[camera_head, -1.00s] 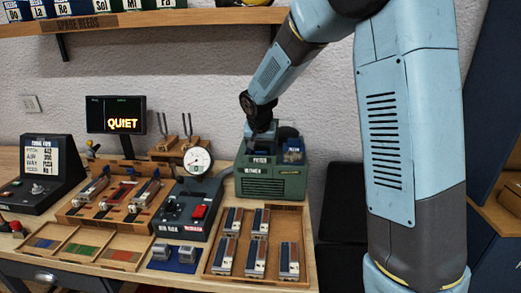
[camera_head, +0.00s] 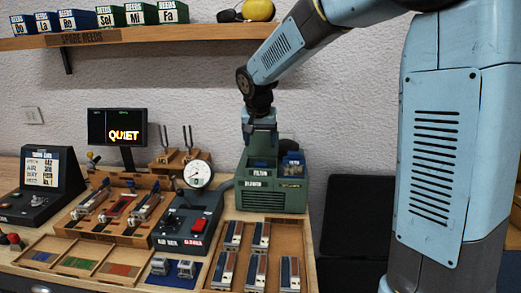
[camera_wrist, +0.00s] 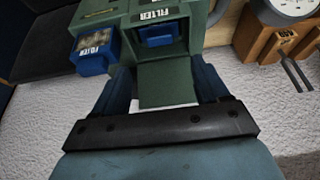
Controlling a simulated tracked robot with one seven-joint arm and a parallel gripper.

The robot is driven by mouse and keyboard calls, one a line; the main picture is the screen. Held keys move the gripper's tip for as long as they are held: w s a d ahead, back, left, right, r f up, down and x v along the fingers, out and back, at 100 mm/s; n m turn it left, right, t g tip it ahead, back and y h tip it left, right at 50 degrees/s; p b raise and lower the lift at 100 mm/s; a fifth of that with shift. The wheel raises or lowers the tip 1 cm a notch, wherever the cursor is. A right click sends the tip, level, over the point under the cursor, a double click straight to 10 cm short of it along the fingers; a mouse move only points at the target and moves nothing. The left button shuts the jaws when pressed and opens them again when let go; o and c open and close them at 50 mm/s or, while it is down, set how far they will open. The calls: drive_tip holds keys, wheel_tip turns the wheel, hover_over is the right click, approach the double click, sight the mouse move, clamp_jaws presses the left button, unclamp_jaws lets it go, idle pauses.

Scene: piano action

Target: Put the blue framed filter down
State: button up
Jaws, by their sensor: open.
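A green blower box (camera_head: 272,199) with "FILTER" lettering stands at the back right of the bench. In the wrist view, a blue piece (camera_wrist: 160,38) sits inside the box's dark opening, beside a "FILTER" label. A second blue piece with a "FILTER" label and a brownish mesh face (camera_wrist: 96,56) is at the box's left side in that view; it shows at the box's upper right in the head view (camera_head: 292,159). My gripper (camera_head: 262,146) is above the box's left part. In the wrist view its blue fingers (camera_wrist: 163,84) are apart, with nothing held between them.
A dial gauge (camera_head: 198,174) and a black control unit (camera_head: 187,219) stand left of the box. A wooden tray of several reed blocks (camera_head: 275,229) lies in front. Tuning forks (camera_head: 188,138) stand behind the gauge.

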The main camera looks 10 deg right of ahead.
drive_tip(key=shift+v, duration=0.75)
drive_tip(key=s+d+r, duration=0.1)
drive_tip(key=s+d, duration=0.4)
drive_tip(key=s, duration=0.5)
drive_tip(key=s+d+r+n, duration=0.1)
drive_tip(key=s+d, duration=0.4)
drive_tip(key=s, duration=0.5)
drive_tip(key=s+d+r+n+t, duration=0.1)
drive_tip(key=s+d, duration=0.5)
drive_tip(key=s, duration=0.4)
drive_tip(key=shift+s+y, duration=0.4)
drive_tip(key=shift+c, duration=0.3)
